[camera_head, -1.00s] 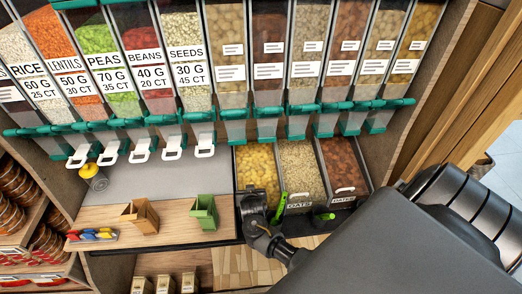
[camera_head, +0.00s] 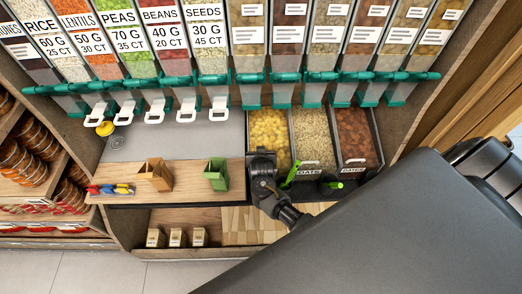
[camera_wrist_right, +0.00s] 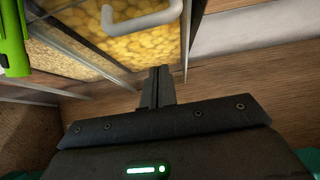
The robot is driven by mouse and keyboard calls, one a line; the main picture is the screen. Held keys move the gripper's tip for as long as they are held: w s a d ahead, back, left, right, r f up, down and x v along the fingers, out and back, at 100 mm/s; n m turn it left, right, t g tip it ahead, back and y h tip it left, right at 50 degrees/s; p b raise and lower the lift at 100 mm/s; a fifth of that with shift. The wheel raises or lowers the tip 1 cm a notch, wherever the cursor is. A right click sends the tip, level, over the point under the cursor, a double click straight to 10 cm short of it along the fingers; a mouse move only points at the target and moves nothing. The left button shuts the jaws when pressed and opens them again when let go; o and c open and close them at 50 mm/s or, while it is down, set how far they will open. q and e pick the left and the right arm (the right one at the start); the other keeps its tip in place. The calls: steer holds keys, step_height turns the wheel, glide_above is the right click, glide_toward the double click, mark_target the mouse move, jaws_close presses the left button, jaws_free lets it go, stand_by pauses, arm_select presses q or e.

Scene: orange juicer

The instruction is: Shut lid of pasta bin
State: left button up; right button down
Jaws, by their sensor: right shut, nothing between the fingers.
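The pasta bin (camera_head: 268,128) is the left one of three low bins in the head view and holds yellow pasta. Its front is hidden behind my right gripper (camera_head: 262,158). In the right wrist view, the pasta (camera_wrist_right: 135,48) shows behind a framed clear pane, with a pale curved handle (camera_wrist_right: 150,24) on it. My right gripper's fingers (camera_wrist_right: 158,76) are shut and empty, just below the handle in that view. I cannot tell whether they touch the bin. The lid's exact angle is unclear. My left gripper is not in view.
The oats bin (camera_head: 312,140) and the dates bin (camera_head: 358,138) stand to the right, with green-handled scoops (camera_head: 290,175) in front. Tall dispensers (camera_head: 205,50) hang above. Small brown (camera_head: 155,175) and green (camera_head: 216,174) boxes sit on the wooden shelf to the left.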

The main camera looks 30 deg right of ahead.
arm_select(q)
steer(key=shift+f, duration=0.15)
arm_select(e)
steer(key=v, duration=0.9)
steer(key=shift+s, duration=0.15)
steer(key=shift+f, duration=0.1)
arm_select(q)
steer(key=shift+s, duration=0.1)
